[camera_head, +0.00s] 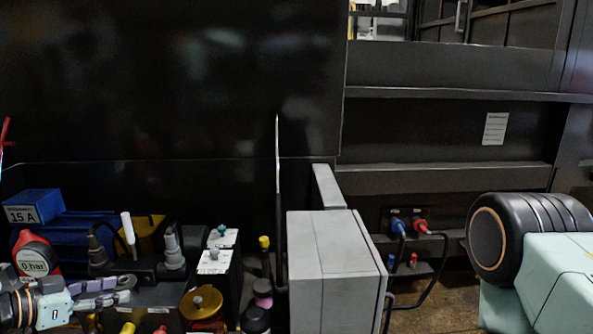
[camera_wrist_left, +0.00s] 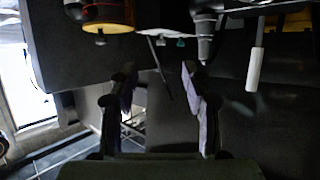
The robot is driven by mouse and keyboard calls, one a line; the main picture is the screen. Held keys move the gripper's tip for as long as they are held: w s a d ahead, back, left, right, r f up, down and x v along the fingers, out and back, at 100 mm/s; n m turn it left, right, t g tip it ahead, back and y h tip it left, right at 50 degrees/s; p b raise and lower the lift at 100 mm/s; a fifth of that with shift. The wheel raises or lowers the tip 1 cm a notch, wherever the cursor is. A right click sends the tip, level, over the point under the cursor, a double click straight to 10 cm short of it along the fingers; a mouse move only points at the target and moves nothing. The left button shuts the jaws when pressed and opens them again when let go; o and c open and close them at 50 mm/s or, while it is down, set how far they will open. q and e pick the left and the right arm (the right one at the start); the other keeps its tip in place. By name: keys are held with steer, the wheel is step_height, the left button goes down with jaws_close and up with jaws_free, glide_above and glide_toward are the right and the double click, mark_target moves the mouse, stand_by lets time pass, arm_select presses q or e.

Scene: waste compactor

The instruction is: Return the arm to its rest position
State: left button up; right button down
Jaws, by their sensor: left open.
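My left gripper (camera_head: 127,290) is at the lower left of the head view, its arm coming in from the left edge. Its purple-grey fingers point right, in front of a black control block (camera_head: 148,300). In the left wrist view the two fingers (camera_wrist_left: 158,88) stand apart with nothing between them. The gripper is open and empty. I cannot tell whether it touches the block. My right gripper is not in view.
Around the left gripper are a red gauge (camera_head: 35,254), a blue box marked 15 A (camera_head: 34,207), a white lever (camera_head: 128,232) and a brass knob (camera_head: 201,303). A grey box (camera_head: 335,270) stands at centre. Blue and red plugs (camera_head: 420,226) sit right of it.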

arm_select(q)
steer(key=s+d+f+n+g+y, duration=0.35)
steer(key=s+d+f+n, duration=0.5)
steer(key=d+f, duration=0.35)
steer(key=s+d+f+g+y, duration=0.1)
steer(key=s+f+g, duration=0.1)
steer(key=s, duration=0.7)
steer(key=s+d+f+g+y+p, duration=0.1)
steer(key=s+d+f+g, duration=0.1)
steer(key=s, duration=0.8)
steer(key=s+d+f+m+g+y+p, duration=0.1)
steer(key=s+f+g+y, duration=0.1)
steer(key=s, duration=0.7)
steer(key=shift+s+d+f+g, duration=0.15)
steer(key=shift+s+f+g, duration=0.05)
steer(key=shift+f+g, duration=0.55)
